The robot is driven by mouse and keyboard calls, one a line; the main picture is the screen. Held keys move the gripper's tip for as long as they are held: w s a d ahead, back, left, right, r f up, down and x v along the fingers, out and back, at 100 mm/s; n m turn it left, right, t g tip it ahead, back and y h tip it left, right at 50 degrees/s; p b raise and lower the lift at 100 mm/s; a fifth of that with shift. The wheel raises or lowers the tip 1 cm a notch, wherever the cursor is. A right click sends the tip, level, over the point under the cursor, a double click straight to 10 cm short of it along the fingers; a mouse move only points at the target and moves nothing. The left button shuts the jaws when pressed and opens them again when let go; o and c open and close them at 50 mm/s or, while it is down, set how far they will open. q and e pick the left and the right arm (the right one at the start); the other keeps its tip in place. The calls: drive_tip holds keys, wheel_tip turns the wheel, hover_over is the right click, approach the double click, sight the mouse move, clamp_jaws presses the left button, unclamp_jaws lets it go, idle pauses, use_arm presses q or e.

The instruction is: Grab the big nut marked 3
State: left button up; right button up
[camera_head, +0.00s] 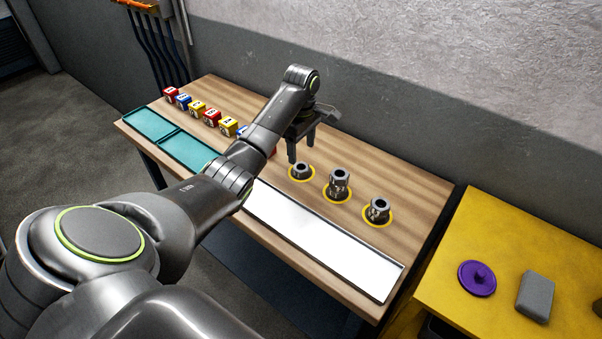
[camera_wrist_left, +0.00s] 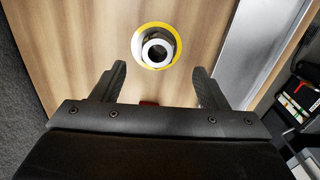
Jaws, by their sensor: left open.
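Three dark metal nuts stand in yellow rings on the wooden bench: a low one (camera_head: 301,171), a taller stacked-looking one (camera_head: 339,185) and another one (camera_head: 378,210) at the right. I cannot read a 3 on any of them. My left gripper (camera_head: 301,150) is open and empty, pointing down just behind and above the low nut. In the left wrist view, one nut (camera_wrist_left: 158,48) in its yellow ring lies ahead of the open fingers (camera_wrist_left: 159,80), roughly centred between them and not touched. My right gripper is not in view.
A long white tray (camera_head: 320,240) lies along the bench front, with teal trays (camera_head: 188,150) at left. Several coloured blocks (camera_head: 212,117) stand in a row behind. A yellow table (camera_head: 560,260) at right holds a purple round thing (camera_head: 477,278) and a grey block (camera_head: 535,296).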

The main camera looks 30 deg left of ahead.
sight(301, 166)
use_arm(q)
drive_tip(key=shift+w+a+f+p, duration=0.1)
drive_tip(key=shift+f+p, duration=0.3)
drive_tip(key=shift+f, duration=1.35)
drive_tip(key=shift+w+a+f+p, duration=0.1)
drive_tip(key=shift+f+p, duration=0.25)
drive_tip(key=shift+f, duration=1.35)
drive_tip(key=shift+s, duration=0.1)
drive_tip(key=shift+r, duration=0.1)
drive_tip(key=c, duration=1.2)
